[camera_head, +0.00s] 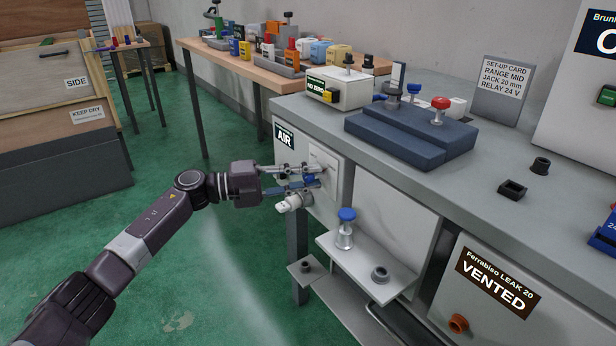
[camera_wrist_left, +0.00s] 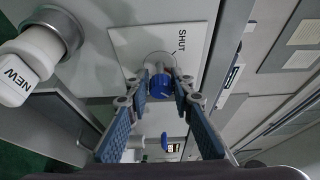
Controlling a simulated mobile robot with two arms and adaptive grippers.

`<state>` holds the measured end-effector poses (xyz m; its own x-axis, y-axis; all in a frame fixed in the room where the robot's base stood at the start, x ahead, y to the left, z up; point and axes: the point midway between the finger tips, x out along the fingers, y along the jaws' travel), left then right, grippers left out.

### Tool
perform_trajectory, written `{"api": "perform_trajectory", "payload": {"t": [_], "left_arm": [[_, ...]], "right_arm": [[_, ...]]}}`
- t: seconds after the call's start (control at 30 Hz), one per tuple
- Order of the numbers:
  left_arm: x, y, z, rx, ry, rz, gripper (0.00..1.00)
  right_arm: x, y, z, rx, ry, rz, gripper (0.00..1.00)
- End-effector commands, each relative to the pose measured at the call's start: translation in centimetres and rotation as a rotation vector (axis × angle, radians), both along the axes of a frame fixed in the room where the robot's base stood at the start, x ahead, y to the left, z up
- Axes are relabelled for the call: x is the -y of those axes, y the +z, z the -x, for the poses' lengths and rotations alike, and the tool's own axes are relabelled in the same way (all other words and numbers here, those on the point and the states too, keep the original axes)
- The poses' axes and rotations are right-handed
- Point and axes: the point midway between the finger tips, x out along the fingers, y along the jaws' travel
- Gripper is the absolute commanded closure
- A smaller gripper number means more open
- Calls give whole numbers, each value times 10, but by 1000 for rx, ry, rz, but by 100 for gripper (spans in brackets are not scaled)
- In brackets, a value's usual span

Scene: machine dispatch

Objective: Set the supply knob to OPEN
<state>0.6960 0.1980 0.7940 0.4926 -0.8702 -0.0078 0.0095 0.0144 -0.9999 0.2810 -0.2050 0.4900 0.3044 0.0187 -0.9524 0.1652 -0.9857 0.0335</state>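The supply knob is a small blue knob (camera_head: 310,180) on a white plate (camera_head: 325,163) under the AIR label, on the bench's front end. In the left wrist view the blue knob (camera_wrist_left: 161,86) sits on a round pale base, with the word SHUT (camera_wrist_left: 182,38) printed on the plate beside it. My left gripper (camera_head: 318,177) is at the plate; its two fingers are spread, one on each side of the knob (camera_wrist_left: 162,82). Narrow gaps seem to show between fingers and knob. The knob's pointing direction is hard to tell. My right gripper is not in view.
A white fitting marked NEW (camera_wrist_left: 18,75) sticks out close beside the plate; it also shows in the head view (camera_head: 292,203). Below is a shelf (camera_head: 375,285) with a blue-topped part (camera_head: 346,228). The bench top (camera_head: 460,175) carries a blue-grey block (camera_head: 410,137).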

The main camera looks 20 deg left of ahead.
Motion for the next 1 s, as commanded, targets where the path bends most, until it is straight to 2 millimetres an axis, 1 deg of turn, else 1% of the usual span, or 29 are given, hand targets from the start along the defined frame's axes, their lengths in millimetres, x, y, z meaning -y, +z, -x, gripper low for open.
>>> {"api": "perform_trajectory", "payload": {"t": [0.03, 0.1, 0.37, 0.47, 0.57, 0.9, 1.0], "left_arm": [[0, 0, 0, -1, 0, 0, 71], [0, 0, 0, -1, 0, 0, 64], [-1, 1, 0, 0, 1, 1, 64], [-6, 0, 3, -1, 2, 2, 64], [-18, 0, 9, 0, 4, -1, 64], [-80, 0, 44, -3, 3, -2, 64], [-93, 0, 51, -3, 3, 1, 64]], "right_arm": [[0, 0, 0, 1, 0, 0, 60], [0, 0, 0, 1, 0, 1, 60], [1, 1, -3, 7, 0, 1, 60], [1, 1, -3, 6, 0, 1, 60], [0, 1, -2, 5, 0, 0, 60], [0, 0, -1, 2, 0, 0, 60], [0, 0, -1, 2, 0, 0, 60]]}}
